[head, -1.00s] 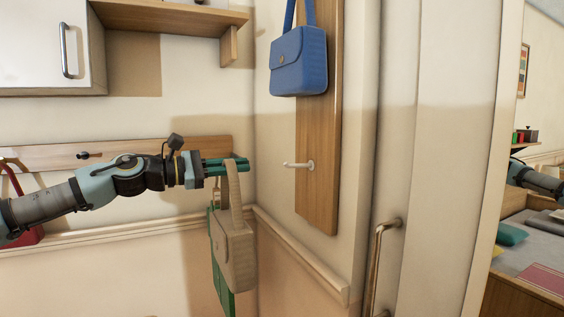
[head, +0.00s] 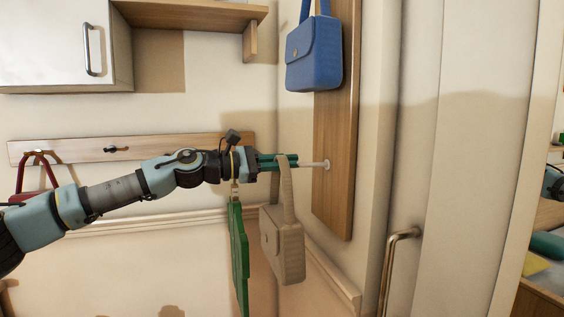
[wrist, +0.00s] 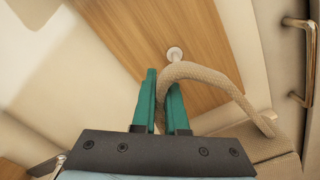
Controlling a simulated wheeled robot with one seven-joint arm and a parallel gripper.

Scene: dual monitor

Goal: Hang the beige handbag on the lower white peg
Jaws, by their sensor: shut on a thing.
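The beige handbag (head: 283,238) hangs by its strap from my gripper (head: 292,161), in front of the wooden board. My gripper is shut on the strap, and the bag hangs below it, slightly tilted. The lower white peg (head: 318,164) sticks out of the board (head: 333,205) just right of my fingertips. In the wrist view, the strap (wrist: 205,71) arches from between my green fingers (wrist: 160,88) to the right. The round end of the peg (wrist: 174,54) shows just beyond the arch. I cannot tell whether strap and peg touch.
A blue handbag (head: 314,55) hangs higher on the same board. A wall rail (head: 70,151) with a dark hook and a red bag (head: 38,172) is left. A door handle (head: 388,262) stands right.

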